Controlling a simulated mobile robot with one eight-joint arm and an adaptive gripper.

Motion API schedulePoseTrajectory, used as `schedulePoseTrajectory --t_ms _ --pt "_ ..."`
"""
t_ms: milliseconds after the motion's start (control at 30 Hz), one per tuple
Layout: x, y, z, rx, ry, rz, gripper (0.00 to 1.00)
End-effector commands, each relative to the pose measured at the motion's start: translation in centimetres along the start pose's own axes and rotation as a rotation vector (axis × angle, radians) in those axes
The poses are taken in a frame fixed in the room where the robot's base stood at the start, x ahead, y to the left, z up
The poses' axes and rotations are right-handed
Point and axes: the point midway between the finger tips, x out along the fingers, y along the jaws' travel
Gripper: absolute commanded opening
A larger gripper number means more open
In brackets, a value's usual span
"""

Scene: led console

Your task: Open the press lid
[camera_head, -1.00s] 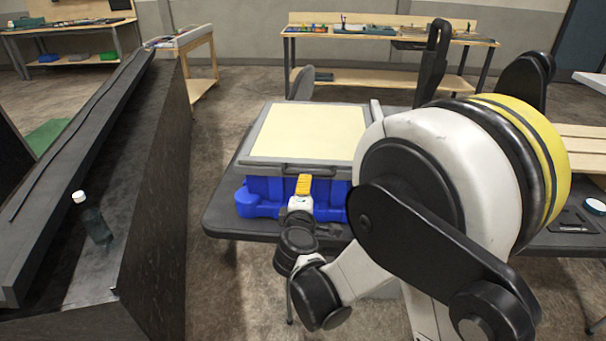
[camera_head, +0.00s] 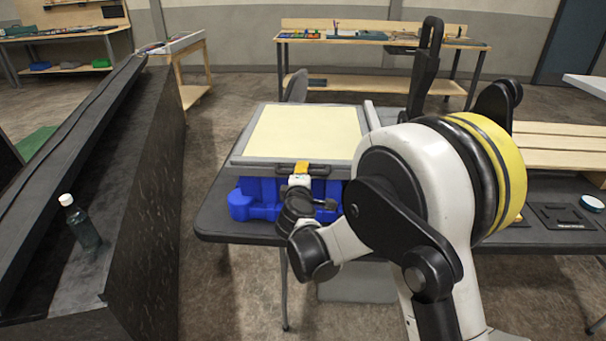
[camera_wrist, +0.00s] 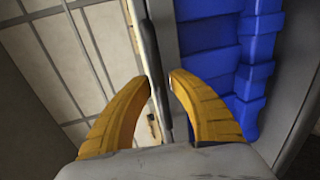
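The press has a grey-framed lid with a cream panel (camera_head: 305,132) and a blue body (camera_head: 262,198) under it. The lid lies flat and closed. A dark handle (camera_head: 290,168) runs along its front edge. In the wrist view, the handle (camera_wrist: 150,45) passes between the two curved yellow fingertips (camera_wrist: 161,80), which stand close on either side. Whether both fingers press on it, I cannot tell. The blue body (camera_wrist: 230,60) shows on the right there.
The press stands on a dark table (camera_head: 218,222). A black sloped bench (camera_head: 145,190) with a bottle (camera_head: 82,225) is at left. Wooden slats (camera_head: 560,145) and a small round container (camera_head: 592,203) are at right. Open floor lies between bench and table.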

Motion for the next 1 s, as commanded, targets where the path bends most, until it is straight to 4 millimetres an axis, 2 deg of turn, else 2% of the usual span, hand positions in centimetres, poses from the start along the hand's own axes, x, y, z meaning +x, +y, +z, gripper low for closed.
schedulePoseTrajectory --t_ms 33,67,333,533,667,767,1000 --pt "0.0 0.0 0.0 0.0 0.0 0.0 0.06" --pt "0.0 0.0 0.0 0.0 0.0 0.0 0.0" --pt "-0.1 0.3 0.0 0.0 0.0 -0.003 0.0" --pt "-0.5 2.5 0.0 0.002 0.001 -0.036 0.0" --pt "-1.0 5.5 0.0 0.001 0.0 -0.082 0.0" --pt "-1.3 8.4 0.0 0.001 0.001 -0.132 0.0" --pt "-1.8 16.4 0.1 0.001 0.0 -0.279 0.0"
